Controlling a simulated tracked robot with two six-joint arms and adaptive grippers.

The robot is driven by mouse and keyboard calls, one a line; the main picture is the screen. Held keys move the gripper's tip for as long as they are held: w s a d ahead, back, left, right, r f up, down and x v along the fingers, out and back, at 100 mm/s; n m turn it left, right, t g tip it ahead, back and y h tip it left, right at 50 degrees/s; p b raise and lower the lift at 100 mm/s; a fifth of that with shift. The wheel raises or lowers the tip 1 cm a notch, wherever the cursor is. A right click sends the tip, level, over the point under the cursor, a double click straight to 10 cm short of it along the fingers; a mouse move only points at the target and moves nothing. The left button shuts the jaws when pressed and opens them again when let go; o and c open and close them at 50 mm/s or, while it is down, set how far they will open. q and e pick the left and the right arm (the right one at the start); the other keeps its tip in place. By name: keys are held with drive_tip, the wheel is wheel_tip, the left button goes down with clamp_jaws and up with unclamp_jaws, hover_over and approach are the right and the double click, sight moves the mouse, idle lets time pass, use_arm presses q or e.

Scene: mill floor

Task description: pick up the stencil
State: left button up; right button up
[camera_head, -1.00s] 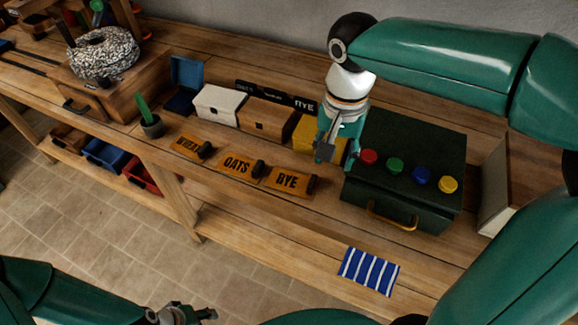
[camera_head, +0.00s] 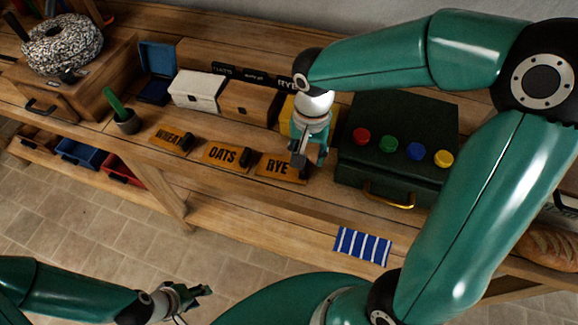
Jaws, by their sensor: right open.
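Three orange stencils lie in a row on the bench, each with a black handle: the WHEAT stencil (camera_head: 168,137), the OATS stencil (camera_head: 220,155) and the RYE stencil (camera_head: 276,168). My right gripper (camera_head: 299,158) is open, pointing down at the right end of the RYE stencil, and it hides that stencil's handle. I cannot tell whether it touches it. My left gripper (camera_head: 192,296) is low in the view, in front of the bench and away from the stencils; its finger state is unclear.
Behind the stencils stand a white box (camera_head: 199,90), a wooden box (camera_head: 250,103) and a partly hidden yellow box (camera_head: 287,110). A dark green case (camera_head: 396,172) with coloured knobs is close right of my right gripper.

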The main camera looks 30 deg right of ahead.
sight(283, 165)
drive_tip(key=shift+a+f+p, duration=0.2)
drive_tip(key=shift+f, duration=1.2)
drive_tip(key=shift+a+f+p, duration=0.15)
drive_tip(key=shift+f, duration=1.2)
clamp_jaws()
